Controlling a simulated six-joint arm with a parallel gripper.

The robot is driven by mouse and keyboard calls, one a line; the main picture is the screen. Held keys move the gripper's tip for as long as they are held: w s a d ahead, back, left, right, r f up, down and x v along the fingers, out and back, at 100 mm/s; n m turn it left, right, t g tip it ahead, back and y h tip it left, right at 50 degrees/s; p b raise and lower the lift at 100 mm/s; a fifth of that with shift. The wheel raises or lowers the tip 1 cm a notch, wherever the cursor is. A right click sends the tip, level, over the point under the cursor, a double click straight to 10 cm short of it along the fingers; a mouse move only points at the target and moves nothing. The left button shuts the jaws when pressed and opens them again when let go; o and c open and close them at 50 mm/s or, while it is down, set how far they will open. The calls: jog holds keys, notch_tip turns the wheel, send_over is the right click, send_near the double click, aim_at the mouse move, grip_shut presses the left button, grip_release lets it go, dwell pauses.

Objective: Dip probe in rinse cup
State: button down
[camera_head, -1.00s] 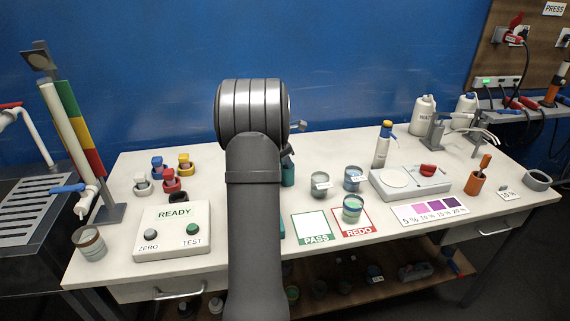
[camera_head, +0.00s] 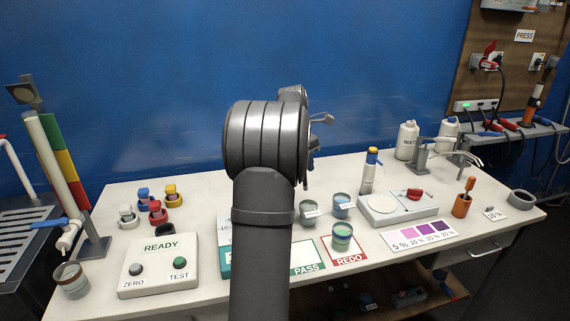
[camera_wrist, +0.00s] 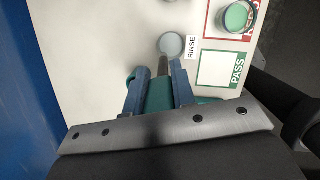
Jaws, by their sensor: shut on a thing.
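My gripper (camera_wrist: 160,82) has blue fingers shut on a teal probe body (camera_wrist: 158,96) in the wrist view. A dark probe shaft (camera_wrist: 163,68) points up the picture from between the fingers. Its end overlaps the near edge of the round grey rinse cup (camera_wrist: 172,45), beside a RINSE label (camera_wrist: 191,47). I cannot tell whether the tip is above, touching or inside the cup. In the head view my arm hides the probe. The cup that seems to be the rinse cup (camera_head: 310,213) stands just right of my arm, its label too small to read.
A second cup (camera_head: 342,207) stands close right of it. A cup with green liquid (camera_head: 342,238) is on the REDO square (camera_head: 345,260), beside the PASS square (camera_head: 308,258). A READY box (camera_head: 160,262) stands left. A box with teal trim (camera_head: 224,256) is partly behind my arm.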

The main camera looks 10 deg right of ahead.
jog(key=s+a+x, duration=0.1)
jog(key=x, duration=1)
jog(key=shift+s+a+f, duration=0.15)
jog(key=shift+s+f, duration=0.4)
jog(key=shift+f, duration=0.15)
dwell(3.5)
notch_tip(320, 180, up, 11)
dwell(0.9)
jog(key=shift+a, duration=0.1)
